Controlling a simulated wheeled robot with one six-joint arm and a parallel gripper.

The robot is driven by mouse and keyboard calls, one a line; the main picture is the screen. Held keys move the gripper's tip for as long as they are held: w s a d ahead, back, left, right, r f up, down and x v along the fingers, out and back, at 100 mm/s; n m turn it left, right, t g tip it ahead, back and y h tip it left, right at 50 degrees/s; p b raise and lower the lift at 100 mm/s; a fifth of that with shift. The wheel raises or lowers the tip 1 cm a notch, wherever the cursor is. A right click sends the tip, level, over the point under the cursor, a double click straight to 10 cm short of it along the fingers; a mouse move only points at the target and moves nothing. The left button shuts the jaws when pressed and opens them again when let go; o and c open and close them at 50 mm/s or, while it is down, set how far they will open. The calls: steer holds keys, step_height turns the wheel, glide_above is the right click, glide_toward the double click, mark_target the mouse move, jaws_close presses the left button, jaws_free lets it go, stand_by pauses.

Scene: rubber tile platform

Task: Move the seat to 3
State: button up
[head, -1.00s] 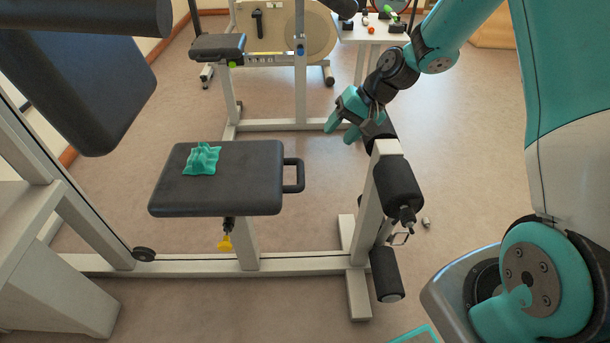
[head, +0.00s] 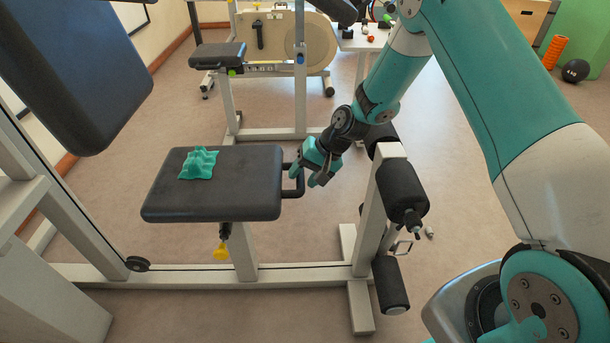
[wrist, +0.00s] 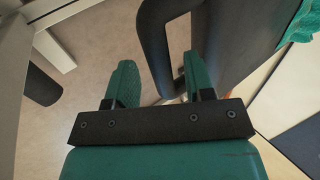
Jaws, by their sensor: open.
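The seat (head: 225,190) is a black padded block on a pale post, with a dark loop handle (head: 298,181) on its right side. A yellow knob (head: 221,250) hangs below the seat, beside the post. My gripper (head: 304,177) is open at the handle. In the wrist view the teal fingers (wrist: 159,66) point toward the handle (wrist: 155,48), whose outer bar lies between their tips. I cannot tell whether either finger touches it. No position numbers are readable near the seat.
A crumpled teal cloth (head: 199,164) lies on the seat. A frame post with black foam rollers (head: 402,190) stands just right of my gripper. The tilted backrest (head: 75,75) is at the left. Another machine (head: 285,45) stands behind.

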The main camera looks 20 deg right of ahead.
jaws_close()
step_height(320, 180, up, 8)
steer(key=p, duration=0.7)
steer(key=shift+r, duration=0.15)
jaws_free()
steer(key=p+v, duration=0.3)
steer(key=v, duration=1.4)
steer(key=shift+d, duration=0.15)
